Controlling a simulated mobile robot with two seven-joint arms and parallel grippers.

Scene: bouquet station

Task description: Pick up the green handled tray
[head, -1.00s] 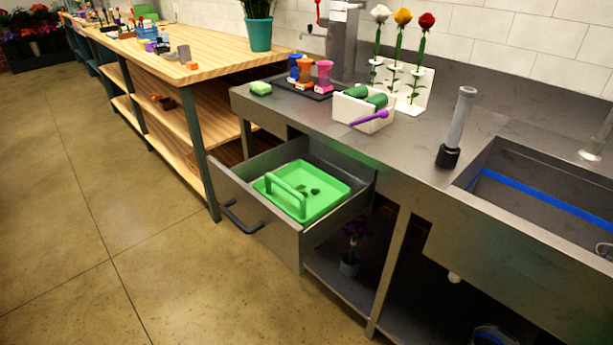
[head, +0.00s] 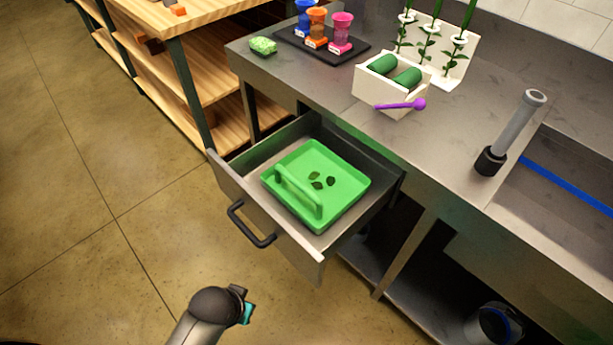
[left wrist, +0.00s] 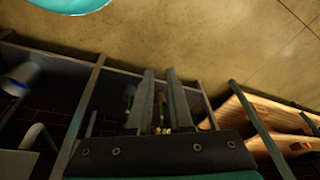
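The green tray (head: 344,187) lies in the pulled-out metal drawer (head: 232,187) in the head view. Its raised green handle (head: 298,194) runs along the side nearest the drawer front. Several small dark leaves (head: 317,181) lie on the tray floor. In the left wrist view my left gripper (left wrist: 160,75) has its two fingers apart with nothing held between them. In the head view, an arm part of mine, probably the left, shows at the bottom, below the drawer and apart from it; its fingers cannot be made out there. My right gripper is not in view.
The drawer's dark handle (head: 249,224) sticks out over clear floor. The steel counter (head: 450,140) above bears a white box (head: 390,92) with green rolls and a purple tool, a green sponge (head: 263,46) and colored cups. A bucket (head: 493,325) stands on the lower shelf.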

